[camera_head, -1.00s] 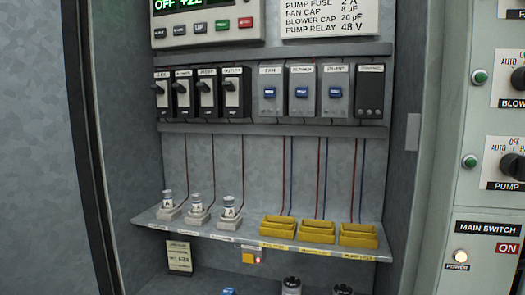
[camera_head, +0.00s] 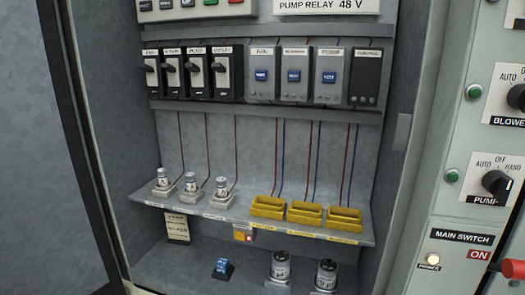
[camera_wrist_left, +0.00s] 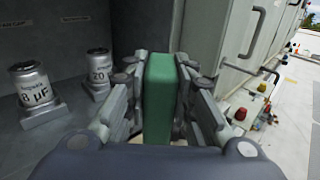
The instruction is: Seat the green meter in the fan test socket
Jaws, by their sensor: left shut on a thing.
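The green meter (camera_wrist_left: 158,98) is a green block seen edge-on in the left wrist view. My left gripper (camera_wrist_left: 160,85) is shut on it, one finger on each side. Its front face and lower end are hidden. Neither gripper shows in the head view. Three yellow open-topped sockets (camera_head: 305,213) sit on the right half of the cabinet shelf, with red and blue wires running up from them. Their labels are too small to read, so I cannot tell which is the fan test socket.
The shelf (camera_head: 150,199) also bears three small fuses (camera_head: 191,183). A blue-topped part (camera_head: 222,268) and two silver capacitors (camera_head: 280,266) stand on the cabinet floor; the left wrist view shows one marked 8 µF (camera_wrist_left: 35,92). A switch panel (camera_head: 460,205) stands at the right.

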